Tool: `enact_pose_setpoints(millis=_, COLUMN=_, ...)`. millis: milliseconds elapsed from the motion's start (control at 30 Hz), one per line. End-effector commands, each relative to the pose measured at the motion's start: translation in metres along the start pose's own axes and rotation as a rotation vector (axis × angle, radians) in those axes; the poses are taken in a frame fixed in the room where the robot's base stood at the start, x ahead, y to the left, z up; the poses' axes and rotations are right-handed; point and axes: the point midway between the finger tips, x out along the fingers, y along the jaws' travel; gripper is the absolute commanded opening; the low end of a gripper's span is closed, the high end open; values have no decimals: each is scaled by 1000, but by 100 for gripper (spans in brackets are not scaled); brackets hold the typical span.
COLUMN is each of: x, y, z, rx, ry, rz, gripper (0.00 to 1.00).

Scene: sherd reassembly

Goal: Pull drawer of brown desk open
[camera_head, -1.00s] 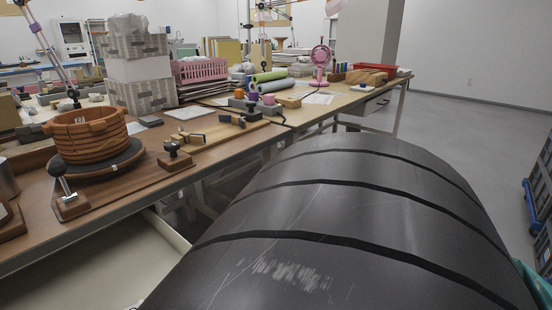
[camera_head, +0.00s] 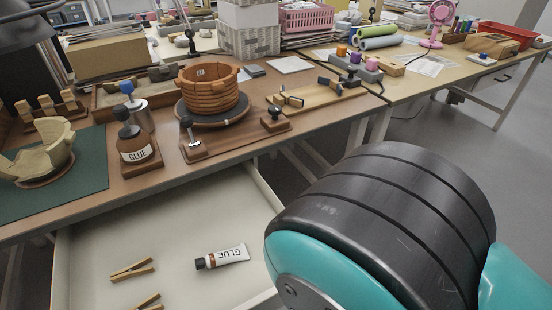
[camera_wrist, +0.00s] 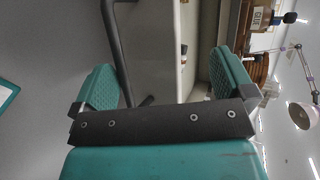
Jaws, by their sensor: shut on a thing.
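The brown desk (camera_head: 130,187) stands at the left in the head view. Its pale drawer (camera_head: 190,225) is pulled out below the front edge, with the inside showing. A glue tube (camera_head: 222,257) and wooden clothes pegs (camera_head: 132,270) lie in it. In the wrist view my gripper (camera_wrist: 165,78) has a teal finger on each side of the drawer's pale panel (camera_wrist: 160,40). It is shut on the drawer, though the exact contact is not clear. In the head view my arm hides the gripper and the drawer's right front part.
On the desk are a glue bottle (camera_head: 135,148), a banded clay pot (camera_head: 209,90) on a turntable, and a partial vessel (camera_head: 40,150) on a green mat (camera_head: 85,180). A second table with a pink fan (camera_head: 437,20) stands behind. Grey floor (camera_head: 410,140) is clear at the right.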

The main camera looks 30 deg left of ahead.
Motion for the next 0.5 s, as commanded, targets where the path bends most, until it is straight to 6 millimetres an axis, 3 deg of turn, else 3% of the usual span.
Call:
enact_pose_setpoints(millis=33, x=-15, y=-141, z=2, rx=-16, ry=19, rz=-253, gripper=82)
enact_pose_setpoints(millis=100, x=-19, y=-150, z=3, rx=-17, ry=17, rz=-253, gripper=81)
enact_pose_setpoints(millis=133, x=-20, y=-153, z=4, rx=-16, ry=17, rz=-253, gripper=65)
enact_pose_setpoints(millis=167, x=-21, y=-156, z=4, rx=-17, ry=16, rz=-253, gripper=39)
enact_pose_setpoints(millis=200, x=-22, y=-159, z=6, rx=-18, ry=14, rz=-251, gripper=36)
enact_pose_setpoints(millis=500, x=-24, y=-158, z=9, rx=-19, ry=6, rz=-240, gripper=36)
